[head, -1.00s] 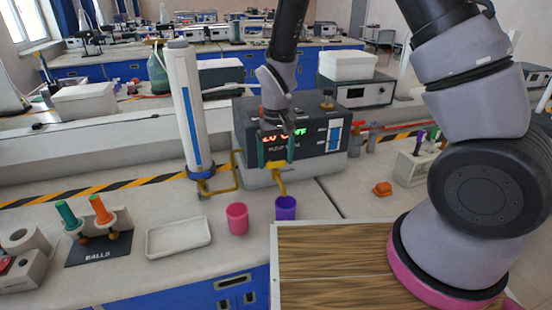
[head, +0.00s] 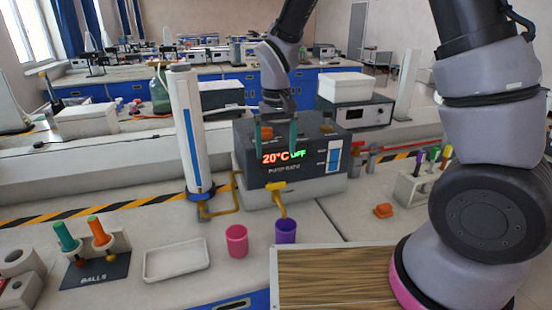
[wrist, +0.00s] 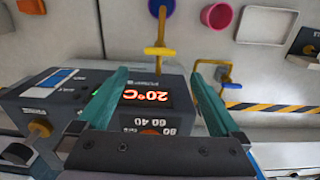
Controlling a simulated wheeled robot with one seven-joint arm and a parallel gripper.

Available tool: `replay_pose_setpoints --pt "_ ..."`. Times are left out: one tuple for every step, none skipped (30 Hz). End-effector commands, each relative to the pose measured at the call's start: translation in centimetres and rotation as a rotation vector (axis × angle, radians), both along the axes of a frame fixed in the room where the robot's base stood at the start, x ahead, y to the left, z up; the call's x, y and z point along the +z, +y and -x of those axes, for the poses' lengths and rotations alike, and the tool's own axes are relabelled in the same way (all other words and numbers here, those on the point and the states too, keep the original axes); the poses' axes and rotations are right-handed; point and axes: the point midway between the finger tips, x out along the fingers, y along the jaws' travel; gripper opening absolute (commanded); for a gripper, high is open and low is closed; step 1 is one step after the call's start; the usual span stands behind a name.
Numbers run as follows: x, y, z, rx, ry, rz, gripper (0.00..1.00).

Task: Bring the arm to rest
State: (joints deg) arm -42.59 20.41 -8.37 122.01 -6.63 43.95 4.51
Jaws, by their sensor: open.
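My gripper (head: 276,146) is open and empty, with two teal fingers apart in front of the dark control box (head: 315,150). It hangs above the yellow tap (head: 278,187), clear of it. In the wrist view my gripper (wrist: 159,73) points down past the box, whose lit display (wrist: 145,97) shows between the fingers. In the head view the display reads 20°C OFF. My arm reaches in from the upper right.
A purple cup (head: 286,231) stands under the tap's spout, with a pink cup (head: 237,240) to its left. A white tray (head: 176,260), a tall white cylinder (head: 187,135) and a ball holder (head: 96,247) stand further left. An orange piece (head: 383,210) lies right.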

Motion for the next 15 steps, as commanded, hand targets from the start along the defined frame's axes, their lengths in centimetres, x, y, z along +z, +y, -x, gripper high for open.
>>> replay_pose_setpoints --pt "0.2 0.0 0.0 0.001 0.0 0.0 1.0" --pt "0.2 0.0 0.0 0.001 0.0 0.0 1.0" --pt "0.2 0.0 0.0 0.001 0.0 0.001 1.0" --pt "0.2 0.0 0.0 0.001 0.0 0.001 1.0" --pt "0.2 0.0 0.0 0.001 0.0 0.001 1.0" --pt "0.2 0.0 0.0 0.001 0.0 0.001 1.0" --pt "0.2 0.0 0.0 0.001 0.0 0.001 1.0" --pt "0.2 0.0 0.0 0.001 0.0 0.0 1.0" --pt "0.2 0.0 0.0 0.001 0.0 0.0 1.0" --pt "0.3 0.0 0.0 -0.001 -0.001 -0.001 1.0" --pt "0.4 -0.1 -0.1 -0.004 -0.002 -0.004 1.0" --pt "0.9 -0.4 -0.1 -0.011 -0.007 -0.01 1.0" --pt "1.4 -0.7 -0.2 -0.02 -0.011 -0.017 1.0" --pt "2.0 -1.1 -0.3 -0.032 -0.018 -0.027 1.0" --pt "3.1 -1.8 -0.4 -0.051 -0.029 -0.044 1.0"
